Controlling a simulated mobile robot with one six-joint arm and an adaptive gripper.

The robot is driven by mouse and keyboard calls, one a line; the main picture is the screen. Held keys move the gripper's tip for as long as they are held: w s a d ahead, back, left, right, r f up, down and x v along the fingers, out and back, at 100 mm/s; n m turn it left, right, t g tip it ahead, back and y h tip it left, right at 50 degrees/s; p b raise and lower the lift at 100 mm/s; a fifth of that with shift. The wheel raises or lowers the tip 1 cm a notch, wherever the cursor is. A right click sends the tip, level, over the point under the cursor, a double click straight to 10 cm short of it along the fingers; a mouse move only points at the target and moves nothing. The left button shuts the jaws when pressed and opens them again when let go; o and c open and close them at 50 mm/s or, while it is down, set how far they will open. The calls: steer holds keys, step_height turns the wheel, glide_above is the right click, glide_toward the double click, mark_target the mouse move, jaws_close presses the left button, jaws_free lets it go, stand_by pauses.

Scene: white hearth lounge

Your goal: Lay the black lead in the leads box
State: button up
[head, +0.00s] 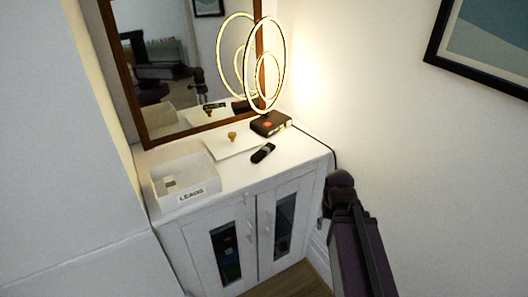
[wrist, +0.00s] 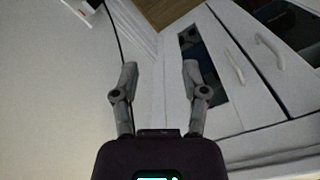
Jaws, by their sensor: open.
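The black lead (head: 325,145) shows in the head view as a thin dark line from near the lamp across the white cabinet top and over its right edge. A thin dark line, apparently the lead (wrist: 115,34), also runs down to my left finger in the wrist view; I cannot tell whether it touches. The leads box (head: 187,197), a white open tray labelled LEADS, sits at the cabinet top's left front, with small greyish patches inside. My gripper (wrist: 160,76) is open, with nothing visible between its fingers, beside the cabinet. Its fingertips are not clear in the head view.
The white cabinet (head: 243,192) has two glazed doors with handles. On top are a black remote (head: 263,153), a dark box (head: 270,123), a glowing ring lamp (head: 284,65) and a white sheet with a brass knob (head: 232,136). A mirror (head: 180,60) stands behind. A wall is at right.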

steer(key=shift+d, duration=0.15)
steer(key=o, duration=0.4)
steer(key=shift+w+r, duration=0.25)
steer(key=shift+w, duration=0.1)
step_height(320, 180, up, 22)
steer(key=n+p, duration=2.2)
steer(key=n, duration=0.7)
glide_above(263, 150)
steer(key=shift+f, duration=0.15)
steer(key=shift+f, duration=0.1)
step_height(263, 150, down, 8)
steer(key=b, duration=0.8)
steer(key=shift+f, duration=0.25)
